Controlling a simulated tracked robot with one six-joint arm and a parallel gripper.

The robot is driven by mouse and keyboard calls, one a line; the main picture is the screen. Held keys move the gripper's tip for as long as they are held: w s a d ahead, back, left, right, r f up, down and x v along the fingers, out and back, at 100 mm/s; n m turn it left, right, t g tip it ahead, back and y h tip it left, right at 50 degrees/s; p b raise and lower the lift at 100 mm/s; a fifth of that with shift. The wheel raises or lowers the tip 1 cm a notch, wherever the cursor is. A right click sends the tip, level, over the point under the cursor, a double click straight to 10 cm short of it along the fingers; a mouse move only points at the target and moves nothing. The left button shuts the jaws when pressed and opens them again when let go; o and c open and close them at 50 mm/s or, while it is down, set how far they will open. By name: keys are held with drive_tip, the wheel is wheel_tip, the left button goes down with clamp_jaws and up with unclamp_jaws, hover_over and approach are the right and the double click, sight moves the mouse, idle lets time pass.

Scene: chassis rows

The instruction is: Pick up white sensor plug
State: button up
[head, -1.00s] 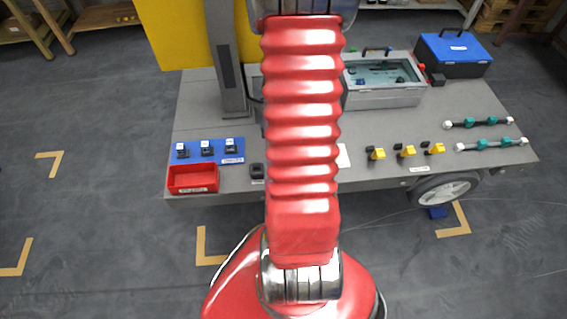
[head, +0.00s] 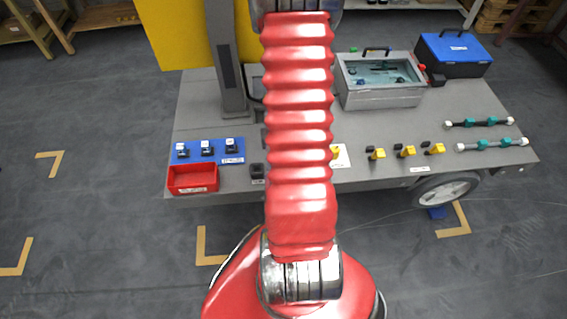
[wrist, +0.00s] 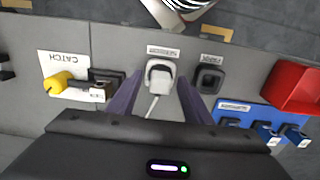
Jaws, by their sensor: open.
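My gripper (wrist: 158,88) is open, with one dark finger on each side of the plug. I cannot tell whether the fingers touch it or how high they are above the deck. In the head view, my red arm hides the plug and my gripper.
An empty-looking black socket (wrist: 209,79) is close right of the plug. A yellow connector (wrist: 61,83) lies on the white CATCH card (wrist: 52,63) at left. A blue panel (head: 218,150) with several small plugs and a red bin (head: 193,178) stand at the cart's left.

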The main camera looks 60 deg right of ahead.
idle(0.5)
clamp_jaws()
idle(0.3)
drive_tip(key=shift+r, duration=5.05)
